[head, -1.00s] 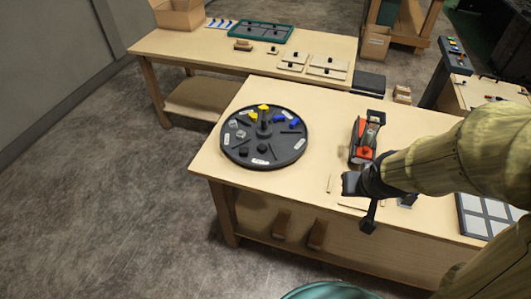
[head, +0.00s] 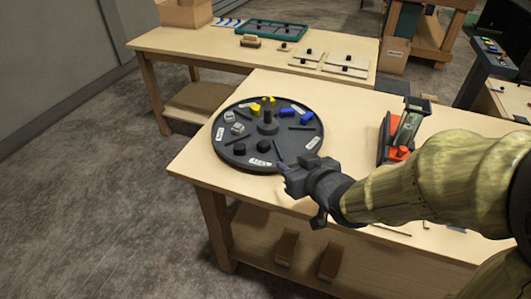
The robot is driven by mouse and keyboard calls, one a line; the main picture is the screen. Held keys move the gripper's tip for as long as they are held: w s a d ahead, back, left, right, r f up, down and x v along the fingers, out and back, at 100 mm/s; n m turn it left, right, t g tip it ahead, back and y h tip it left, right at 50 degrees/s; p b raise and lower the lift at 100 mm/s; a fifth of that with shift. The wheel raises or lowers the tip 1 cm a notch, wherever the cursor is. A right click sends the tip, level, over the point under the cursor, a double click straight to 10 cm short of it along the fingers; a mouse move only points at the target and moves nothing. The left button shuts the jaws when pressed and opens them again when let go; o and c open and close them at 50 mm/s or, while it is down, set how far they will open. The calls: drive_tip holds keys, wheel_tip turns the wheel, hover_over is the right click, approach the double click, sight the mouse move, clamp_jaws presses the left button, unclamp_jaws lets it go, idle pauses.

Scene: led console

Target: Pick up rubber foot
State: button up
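A round black tray (head: 292,149) with a central post lies on the near table. Small black pieces (head: 264,147) lie in its front sections, and another black piece (head: 240,149) is just left of them. They look like rubber feet, but they are too small to be sure. My gripper (head: 284,171) is over the tray's front right rim, right of and nearer than the black pieces. Its fingertips point left toward the tray. I see no piece held. The fingers are too small and dark to show whether they are apart.
The tray also holds yellow pieces (head: 262,105), blue pieces (head: 287,113) and grey pieces (head: 236,127). An orange and black device (head: 400,140) stands to the right. A second table (head: 215,48) behind carries a green tray (head: 274,29) and several boards. The table left of the tray is narrow.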

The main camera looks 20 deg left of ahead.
drive_tip(key=shift+r, duration=0.1)
drive_tip(key=shift+p, duration=0.3)
drive_tip(key=p, duration=0.9)
approach(265, 145)
drive_tip(key=x, duration=0.4)
drive_tip(key=shift+w+f, duration=0.1)
drive_tip(key=shift+f, duration=0.25)
drive_tip(key=shift+a, duration=0.1)
drive_tip(key=p+x, duration=0.1)
drive_tip(key=x, duration=0.4)
drive_tip(key=shift+w+a+r, duration=0.15)
drive_tip(key=shift+r, duration=0.05)
